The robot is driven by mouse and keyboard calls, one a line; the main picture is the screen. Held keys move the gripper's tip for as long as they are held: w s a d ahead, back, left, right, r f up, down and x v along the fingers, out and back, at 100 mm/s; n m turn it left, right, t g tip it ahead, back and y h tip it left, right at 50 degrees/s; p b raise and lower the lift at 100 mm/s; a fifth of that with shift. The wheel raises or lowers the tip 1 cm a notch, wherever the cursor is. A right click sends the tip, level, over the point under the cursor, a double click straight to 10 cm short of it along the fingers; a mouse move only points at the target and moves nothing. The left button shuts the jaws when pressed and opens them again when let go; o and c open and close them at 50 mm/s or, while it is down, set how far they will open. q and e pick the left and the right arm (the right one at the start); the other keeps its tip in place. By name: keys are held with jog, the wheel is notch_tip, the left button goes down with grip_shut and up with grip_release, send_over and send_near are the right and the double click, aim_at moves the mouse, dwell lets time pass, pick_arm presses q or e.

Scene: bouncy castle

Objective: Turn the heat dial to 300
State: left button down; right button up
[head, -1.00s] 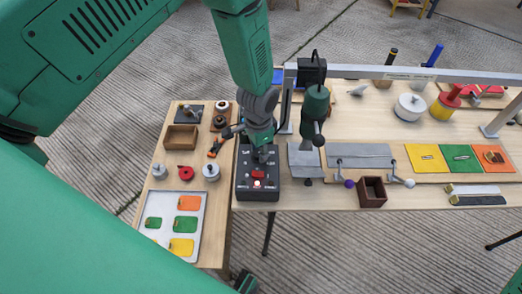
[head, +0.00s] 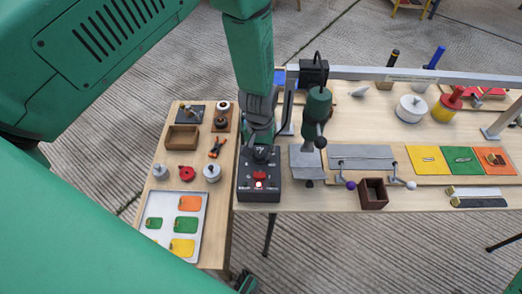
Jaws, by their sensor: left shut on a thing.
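A dark control box (head: 259,189) sits near the front left corner of the long table, with a red switch and a small lit light on its top. Its heat dial is at the far part of the box top, hidden under my gripper, so its setting cannot be read. My left gripper (head: 262,152) points down at that part of the box and is shut on the dial. My right gripper is not in view.
A green and grey hand press (head: 316,108) stands close to the right of the box. A side table at the left holds a tray (head: 190,242) with coloured pieces, pliers (head: 217,147) and a wooden box (head: 182,137).

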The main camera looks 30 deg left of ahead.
aim_at(260, 154)
pick_arm(q)
jog(key=shift+s+d+f+n, duration=0.15)
jog(key=shift+s+n, duration=0.1)
jog(key=shift+n, duration=0.8)
jog(key=shift+s+a+f+n, duration=0.1)
jog(key=shift+s+n, duration=0.1)
jog(key=shift+n, duration=0.85)
jog(key=shift+d, duration=0.1)
jog(key=c, duration=1.2)
grip_release()
jog(key=shift+w+r, duration=0.1)
jog(key=shift+w, duration=0.05)
jog(key=shift+w+r, duration=0.15)
jog(key=shift+r, duration=0.35)
notch_tip(260, 154, up, 11)
jog(key=shift+f, duration=0.1)
